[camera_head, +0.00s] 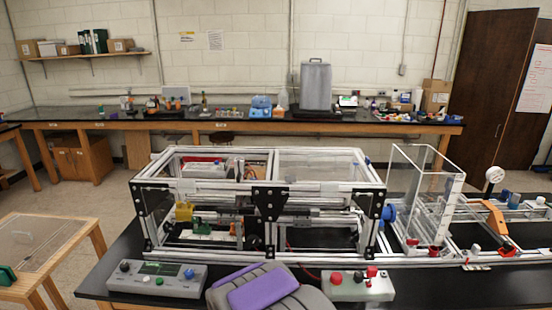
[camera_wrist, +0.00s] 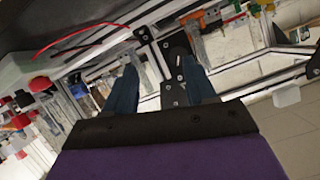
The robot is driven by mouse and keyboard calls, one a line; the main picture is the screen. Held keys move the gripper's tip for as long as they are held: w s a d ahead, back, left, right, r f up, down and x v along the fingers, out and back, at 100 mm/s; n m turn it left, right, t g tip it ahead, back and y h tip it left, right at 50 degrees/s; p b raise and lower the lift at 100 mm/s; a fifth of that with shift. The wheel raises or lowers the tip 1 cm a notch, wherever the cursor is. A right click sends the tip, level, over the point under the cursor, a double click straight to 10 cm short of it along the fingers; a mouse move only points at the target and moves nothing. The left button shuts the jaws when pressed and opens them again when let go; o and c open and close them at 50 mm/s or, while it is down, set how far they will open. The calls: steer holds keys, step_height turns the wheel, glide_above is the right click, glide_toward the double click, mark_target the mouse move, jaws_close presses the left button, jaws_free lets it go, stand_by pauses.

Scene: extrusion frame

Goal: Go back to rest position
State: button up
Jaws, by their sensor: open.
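My gripper (camera_wrist: 160,72) shows in the wrist view with its two dark blue fingers apart and nothing between them. The extrusion frame (camera_head: 320,181), of silver bars with black corner brackets, stands on the black bench in the head view. Its bars and a black bracket (camera_wrist: 150,50) show tilted beyond my fingertips in the wrist view. In the head view, my purple and grey arm part is at the bottom middle, in front of the frame. The fingers cannot be made out there.
A control box with a screen (camera_head: 184,284) and a white box with red buttons (camera_head: 372,290) stand on the bench's front part. A clear upright box (camera_head: 425,190) stands right of the frame. A wooden table (camera_head: 40,240) is at left; floor shows between it and the back bench.

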steer(key=s+d+r+n+g, duration=0.1)
steer(key=s+d+r+g, duration=0.3)
steer(key=s, duration=1)
steer(key=s+d+r+n+g, duration=0.1)
steer(key=s+d+r+g, duration=0.4)
steer(key=s+d, duration=0.5)
steer(key=s+d+r+n+g, duration=0.1)
steer(key=s+d+r+g, duration=0.3)
steer(key=s, duration=1.6)
steer(key=d+g, duration=0.2)
steer(key=d, duration=0.1)
steer(key=shift+d+r, duration=0.15)
steer(key=shift+r, duration=0.05)
steer(key=shift+w, duration=0.1)
